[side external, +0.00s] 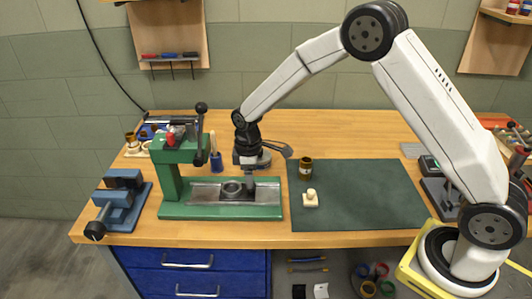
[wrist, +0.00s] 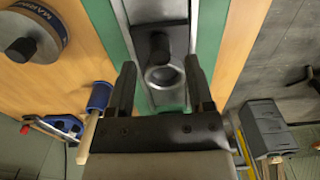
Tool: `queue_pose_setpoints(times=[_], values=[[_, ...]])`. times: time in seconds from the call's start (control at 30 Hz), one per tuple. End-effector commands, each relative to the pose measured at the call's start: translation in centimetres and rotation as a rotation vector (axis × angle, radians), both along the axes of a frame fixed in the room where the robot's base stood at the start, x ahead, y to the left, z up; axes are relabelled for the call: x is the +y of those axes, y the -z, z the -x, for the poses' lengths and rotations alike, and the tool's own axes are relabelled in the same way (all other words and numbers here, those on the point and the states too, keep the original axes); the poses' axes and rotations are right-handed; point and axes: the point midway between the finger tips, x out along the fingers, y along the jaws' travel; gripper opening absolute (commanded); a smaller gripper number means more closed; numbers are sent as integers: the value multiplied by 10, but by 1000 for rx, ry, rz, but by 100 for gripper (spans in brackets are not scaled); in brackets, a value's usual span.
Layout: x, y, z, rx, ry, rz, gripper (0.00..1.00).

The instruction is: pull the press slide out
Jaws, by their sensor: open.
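The green press (side external: 172,185) stands at the left of the bench, with a metal rail along its base. The press slide (side external: 231,195) lies on this rail, with a round socket near its middle. In the wrist view the slide (wrist: 162,98) shows a metal ring, and a dark upright knob (wrist: 160,46) on a dark plate just beyond it. My gripper (side external: 249,184) is over the right part of the rail, pointing down. In the wrist view my gripper's fingers (wrist: 161,80) are open, one on each side of the ring, with nothing clamped. Contact cannot be told.
A blue vise (side external: 122,203) is left of the press. A green mat (side external: 358,195) lies to the right, with a cream piece (side external: 310,199) and a dark jar (side external: 305,168) on it.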

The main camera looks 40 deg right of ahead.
Motion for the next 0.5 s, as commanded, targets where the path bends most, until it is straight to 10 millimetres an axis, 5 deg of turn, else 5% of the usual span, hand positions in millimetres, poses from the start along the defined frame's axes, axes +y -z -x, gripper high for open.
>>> queue_pose_setpoints(times=[0.23,0.5], values=[[0,24,0,1,0,0,67],[0,29,0,-1,0,0,67]])
